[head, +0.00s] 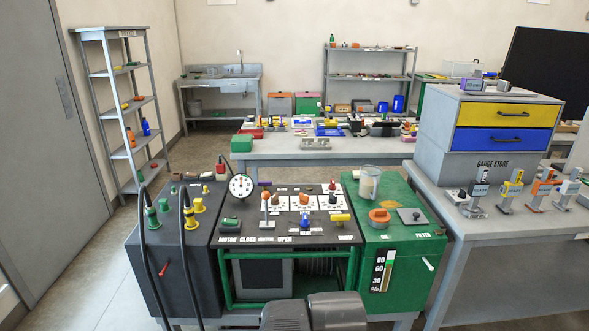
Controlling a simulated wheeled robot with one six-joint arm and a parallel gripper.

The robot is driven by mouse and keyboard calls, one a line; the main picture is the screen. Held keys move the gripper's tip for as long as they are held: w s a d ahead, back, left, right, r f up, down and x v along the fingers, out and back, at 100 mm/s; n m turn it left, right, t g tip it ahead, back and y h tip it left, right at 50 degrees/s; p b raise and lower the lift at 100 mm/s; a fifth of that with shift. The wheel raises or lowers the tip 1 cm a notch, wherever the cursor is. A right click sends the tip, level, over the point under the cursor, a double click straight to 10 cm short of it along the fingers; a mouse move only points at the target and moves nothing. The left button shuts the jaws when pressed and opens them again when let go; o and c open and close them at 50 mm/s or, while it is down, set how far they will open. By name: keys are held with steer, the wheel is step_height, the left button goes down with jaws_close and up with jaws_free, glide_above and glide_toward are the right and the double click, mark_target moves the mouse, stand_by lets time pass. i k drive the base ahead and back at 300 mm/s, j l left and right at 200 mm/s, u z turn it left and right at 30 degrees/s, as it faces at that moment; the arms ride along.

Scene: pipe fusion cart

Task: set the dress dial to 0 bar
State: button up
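The cart's dark control panel (262,235) stands in front of me in the head view. Three small dials sit in a row on white scale plates: a left dial (278,199), a middle dial (304,199) and a right dial (332,199). Their labels and pointer settings are too small to read, so I cannot tell which is the dress dial or what it is set to. A round white gauge (241,186) stands upright at the panel's back left. My gripper is not in view; only grey parts of my arm show at the bottom edge.
Levers and knobs crowd the panel, including a white-stemmed lever (266,208), a blue knob (305,221) and a yellow handle (340,217). Black cables (147,240) rise at the left. A green cabinet (400,245) with a beaker (370,182) adjoins at the right.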

mark_target(333, 198)
steer(key=i+j+u, duration=0.15)
steer(key=i, duration=1.1)
